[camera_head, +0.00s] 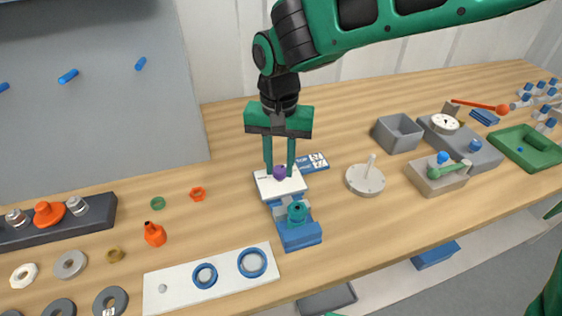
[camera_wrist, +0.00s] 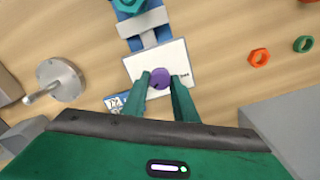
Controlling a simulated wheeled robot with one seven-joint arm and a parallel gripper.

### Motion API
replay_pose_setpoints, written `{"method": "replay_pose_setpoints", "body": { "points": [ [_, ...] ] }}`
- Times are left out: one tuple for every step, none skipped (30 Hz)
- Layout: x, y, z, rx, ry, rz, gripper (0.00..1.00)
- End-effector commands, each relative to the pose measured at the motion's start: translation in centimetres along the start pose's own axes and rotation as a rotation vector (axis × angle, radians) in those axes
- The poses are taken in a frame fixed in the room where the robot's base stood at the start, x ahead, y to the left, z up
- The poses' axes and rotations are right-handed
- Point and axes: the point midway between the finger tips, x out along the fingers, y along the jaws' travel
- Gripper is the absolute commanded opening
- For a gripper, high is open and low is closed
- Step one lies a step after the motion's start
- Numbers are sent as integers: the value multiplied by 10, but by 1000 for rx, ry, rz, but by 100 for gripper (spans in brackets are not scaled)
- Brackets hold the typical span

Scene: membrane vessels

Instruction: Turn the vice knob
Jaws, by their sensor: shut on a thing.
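The blue vice (camera_head: 299,236) stands on the wooden bench, with a teal knob (camera_head: 297,211) on top and a grey jaw part. In the wrist view the teal knob (camera_wrist: 130,5) is cut off by the top edge. A white plate (camera_head: 293,186) lies at the far end of the vice, with a round purple knob (camera_head: 280,172) on it. My gripper (camera_head: 280,170) points down over the plate, its two green fingers shut on the purple knob. The purple knob also shows between the fingertips in the wrist view (camera_wrist: 159,77). My gripper is apart from the teal knob.
A grey disc with an upright pin (camera_head: 365,180) stands right of the vice. A blue-and-white card (camera_head: 314,163) lies behind the plate. A white strip with blue rings (camera_head: 214,279) lies front left. An orange nut (camera_head: 197,194) and green ring (camera_head: 157,203) lie left.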

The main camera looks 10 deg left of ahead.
Motion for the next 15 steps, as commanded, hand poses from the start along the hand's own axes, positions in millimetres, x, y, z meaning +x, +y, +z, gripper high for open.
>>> {"method": "replay_pose_setpoints", "body": {
  "points": [
    [-2,0,-4,9,8,-5,4],
    [-2,0,-4,9,8,-5,4],
    [-2,0,-4,8,8,-5,4],
    [-2,0,-4,8,8,-5,4],
    [-2,0,-4,8,8,-5,4],
    [-2,0,-4,8,8,-4,4],
    [-2,0,-4,8,8,-4,4],
    [-2,0,-4,8,8,-4,4],
    [-2,0,-4,8,8,-4,31],
    [-2,0,-4,8,7,-4,38],
    [-2,0,-4,7,7,-3,45],
    [-1,0,-3,6,6,-3,45],
    [-1,0,-3,6,5,-3,45],
    [-1,0,-2,5,5,-2,45],
    [-1,0,-2,4,4,-2,45]
  ]
}}
